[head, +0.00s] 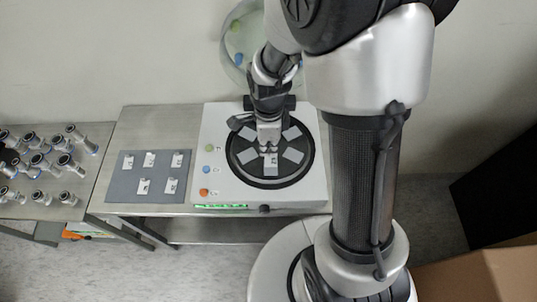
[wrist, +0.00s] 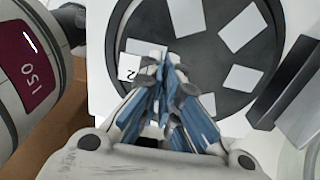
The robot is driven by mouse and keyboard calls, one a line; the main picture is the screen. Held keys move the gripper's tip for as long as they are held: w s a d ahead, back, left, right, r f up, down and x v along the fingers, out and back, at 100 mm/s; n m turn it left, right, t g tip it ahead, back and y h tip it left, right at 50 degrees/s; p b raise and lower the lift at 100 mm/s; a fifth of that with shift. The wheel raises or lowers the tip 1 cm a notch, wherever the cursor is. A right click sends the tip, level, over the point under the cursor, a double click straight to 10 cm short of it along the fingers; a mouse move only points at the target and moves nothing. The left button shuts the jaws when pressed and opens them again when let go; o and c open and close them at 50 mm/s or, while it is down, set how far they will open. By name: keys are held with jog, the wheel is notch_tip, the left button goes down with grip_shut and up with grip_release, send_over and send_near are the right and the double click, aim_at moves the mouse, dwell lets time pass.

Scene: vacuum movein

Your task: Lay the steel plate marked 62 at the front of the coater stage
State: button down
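The coater stage is a white unit (head: 222,173) with a round black disc (head: 237,158) on top, and the disc (wrist: 186,68) also shows in the wrist view. A small light plate (head: 271,168) is at the disc's front edge. In the wrist view this plate (wrist: 139,49) bears a white label ending in a "2"; any digit before it is hidden. My gripper (head: 269,150) points down at this plate's inner end. In the wrist view the fingers (wrist: 168,70) come together over the plate and look shut on it. The plate looks flat and low; contact with the disc is unclear.
Several unmarked plates (head: 293,155) lie around the disc. A grey rack board (head: 128,186) with several labelled plates (head: 143,186) lies left. Coloured buttons (head: 204,192) line the stage's left side. A round glass lid (head: 233,40) stands open behind. Metal fittings (head: 40,160) fill the left table.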

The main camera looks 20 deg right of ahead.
aim_at(269, 153)
jog(key=shift+f+b, duration=0.65)
jog(key=shift+f, duration=1.45)
jog(key=shift+f, duration=0.1)
jog(key=c, duration=1.8)
grip_release()
notch_tip(269, 153, up, 12)
jog(key=p, duration=0.3)
jog(key=shift+r+p, duration=0.2)
jog(key=shift+p, duration=0.2)
jog(key=s+r+n+t, duration=0.4)
jog(key=s+r+n, duration=1.1)
jog(key=n, duration=0.6)
jog(key=shift+r+n+t, duration=0.3)
jog(key=shift+r, duration=0.5)
